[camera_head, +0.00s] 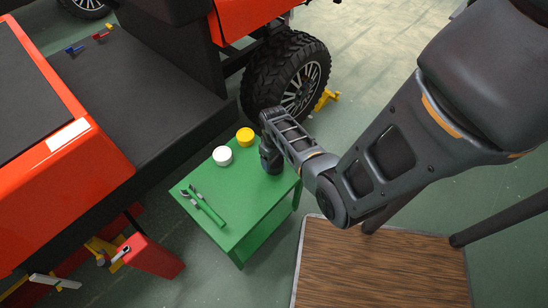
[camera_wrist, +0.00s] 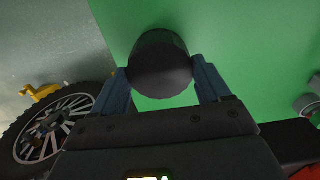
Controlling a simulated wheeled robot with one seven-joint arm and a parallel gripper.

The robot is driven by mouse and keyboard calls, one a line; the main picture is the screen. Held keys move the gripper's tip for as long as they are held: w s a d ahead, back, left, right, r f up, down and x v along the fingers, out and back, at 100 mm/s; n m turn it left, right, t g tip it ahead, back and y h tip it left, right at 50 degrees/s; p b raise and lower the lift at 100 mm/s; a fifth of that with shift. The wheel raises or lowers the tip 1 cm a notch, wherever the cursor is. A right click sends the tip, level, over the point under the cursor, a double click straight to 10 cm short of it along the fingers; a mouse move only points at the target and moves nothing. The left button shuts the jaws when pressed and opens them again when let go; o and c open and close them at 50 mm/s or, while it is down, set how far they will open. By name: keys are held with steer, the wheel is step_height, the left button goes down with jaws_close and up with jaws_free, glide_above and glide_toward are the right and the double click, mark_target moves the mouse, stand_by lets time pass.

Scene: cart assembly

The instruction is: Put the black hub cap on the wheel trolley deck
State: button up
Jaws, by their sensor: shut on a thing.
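I cannot tell whether the cap touches the deck.
A white cap (camera_head: 222,156) and a yellow cap (camera_head: 245,137) stand on the deck left of my gripper. Green-handled tools (camera_head: 207,207) lie near its left edge. A vehicle wheel (camera_head: 290,80) stands behind.

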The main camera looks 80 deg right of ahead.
steer(key=shift+f+b, duration=0.4)
steer(key=shift+f, duration=0.1)
steer(key=o, duration=1.1)
